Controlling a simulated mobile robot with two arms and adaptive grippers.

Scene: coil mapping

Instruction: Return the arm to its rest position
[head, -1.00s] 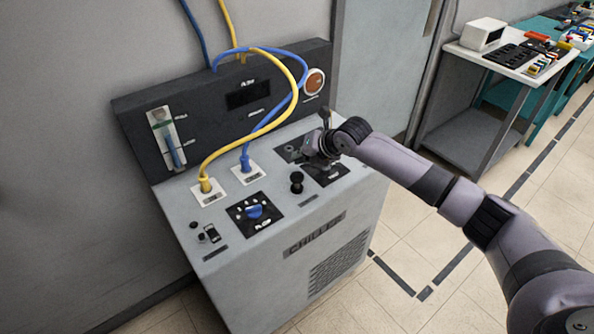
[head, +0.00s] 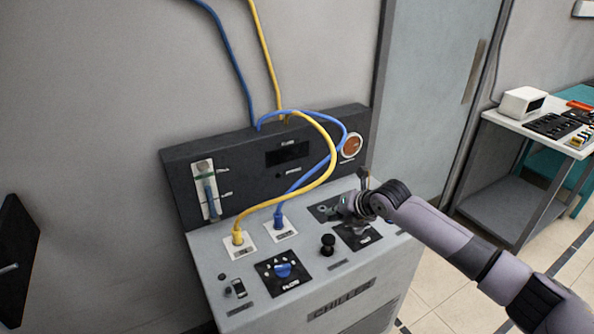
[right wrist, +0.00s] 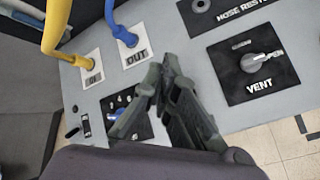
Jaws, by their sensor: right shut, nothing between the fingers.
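My right arm comes in from the right in the head view. Its gripper (head: 345,206) is over the right part of the grey chiller's top panel (head: 215,260). In the right wrist view the gripper's fingers (right wrist: 160,85) are shut with nothing between them. They appear above the panel, between the blue selector knob (right wrist: 122,116) and the vent knob (right wrist: 258,62). In the head view the gripper and wrist partly cover the vent area. My left gripper is not in view.
A yellow hose (head: 330,160) and a blue hose (head: 300,182) loop over the panel into two ports. A black knob (head: 327,245) stands close to the gripper. A cart (head: 490,190) with a white box (head: 522,102) stands at the right, with open floor before it.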

